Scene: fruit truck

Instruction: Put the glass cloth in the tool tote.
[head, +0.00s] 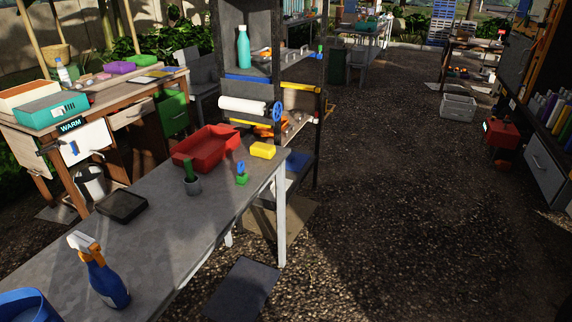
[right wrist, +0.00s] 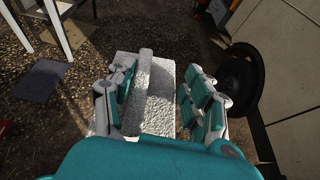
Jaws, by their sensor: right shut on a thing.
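My right gripper (right wrist: 162,82) shows in the right wrist view, with teal and white fingers on either side of a pale grey-white, rough-textured cloth (right wrist: 160,95). It is shut on this cloth, which looks folded, with one part standing upright beside the left finger. The cloth is held above the dark gravel ground. Neither gripper shows in the head view. A red open-topped bin (head: 205,148) sits at the far end of the grey table in the head view. A red box (head: 501,134) stands on the ground at the right. I cannot tell which is the tool tote.
The grey table (head: 190,236) holds a blue spray bottle (head: 105,276), a black tray (head: 122,205), a small potted cactus (head: 191,178) and a yellow block (head: 263,150). A dark shelf unit stands behind it. Gravel ground to the right is mostly clear. A black wheel (right wrist: 238,80) is near my right gripper.

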